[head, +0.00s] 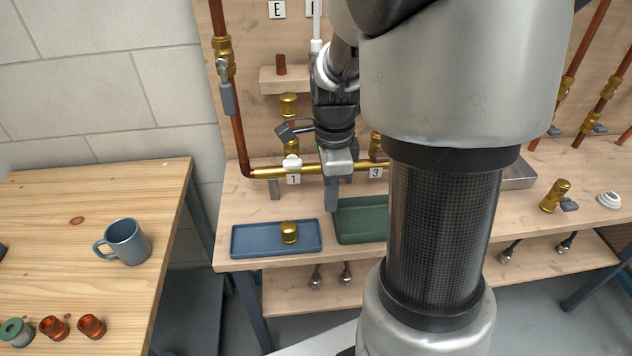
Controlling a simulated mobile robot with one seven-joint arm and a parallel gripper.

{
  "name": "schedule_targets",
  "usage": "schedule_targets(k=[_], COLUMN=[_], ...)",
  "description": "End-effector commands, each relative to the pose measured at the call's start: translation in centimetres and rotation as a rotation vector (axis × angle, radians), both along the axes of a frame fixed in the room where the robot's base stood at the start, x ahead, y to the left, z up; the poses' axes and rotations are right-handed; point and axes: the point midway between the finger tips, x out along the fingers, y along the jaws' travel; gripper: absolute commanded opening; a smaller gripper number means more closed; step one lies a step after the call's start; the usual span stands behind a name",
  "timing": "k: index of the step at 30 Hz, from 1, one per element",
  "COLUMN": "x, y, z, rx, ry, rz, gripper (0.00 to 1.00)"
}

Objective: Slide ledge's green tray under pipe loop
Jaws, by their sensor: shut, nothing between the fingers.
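The green tray (362,223) lies on the wooden ledge (232,206), partly hidden behind my arm on its right side. The pipe loop (262,172), copper and brass, runs low along the back panel above the ledge, with number tags 1 and 3 on it. My gripper (332,206) is shut and empty. It points down at the left end of the green tray, in front of the pipe. Whether its fingertips touch the tray I cannot tell.
A blue tray (244,241) with a brass fitting (289,232) lies left of the green tray. A brass fitting (555,195) and a white part (608,200) stand farther right. The side table (85,215) at left holds a mug (124,241) and copper fittings (91,326).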

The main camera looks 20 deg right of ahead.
Motion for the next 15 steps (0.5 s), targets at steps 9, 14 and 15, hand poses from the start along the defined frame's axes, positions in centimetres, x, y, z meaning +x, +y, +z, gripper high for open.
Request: schedule_targets(k=[9,14,15], x=[-0.1,0.0,0.0], y=[0.0,0.0,0.0], z=[-5.9,-7.0,-7.1], rx=[0.001,0.000,0.000], ry=[0.003,0.001,0.001], rz=[0.001,0.002,0.002], gripper=[0.00,0.00,0.00])
